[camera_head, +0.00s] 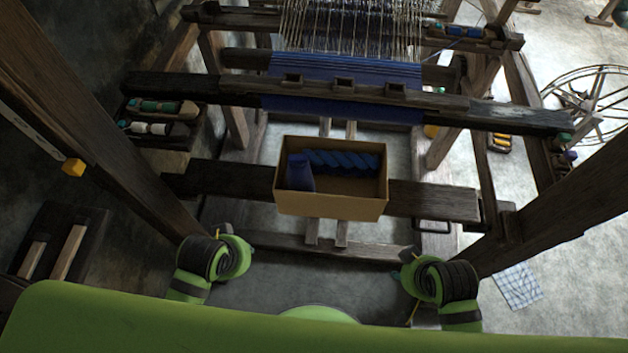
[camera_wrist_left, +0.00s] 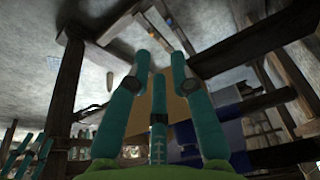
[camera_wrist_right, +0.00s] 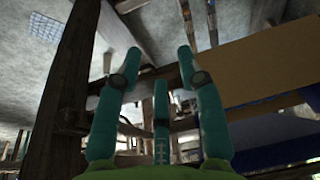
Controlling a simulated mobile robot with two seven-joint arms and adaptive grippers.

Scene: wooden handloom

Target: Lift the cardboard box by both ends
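The open cardboard box (camera_head: 330,205) sits upright on the loom's wooden bench plank (camera_head: 430,200), with dark blue bundles (camera_head: 345,162) inside. The box also shows tan behind the fingers in the left wrist view (camera_wrist_left: 177,108) and at the right of the right wrist view (camera_wrist_right: 275,72). My left gripper (camera_wrist_left: 159,57) has its teal fingers spread, with nothing seen held. My right gripper (camera_wrist_right: 160,52) is also spread and empty, with the box off to one side. In the head view both wrists are nearer me than the box, one toward each side, and the fingers are mostly hidden.
Dark wooden posts (camera_head: 575,215) slant up on both sides of the bench. A beam with blue cloth (camera_head: 345,80) crosses behind the box. A tray of spools (camera_head: 160,120) is at the left, and a spinning wheel (camera_head: 590,100) stands far right.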

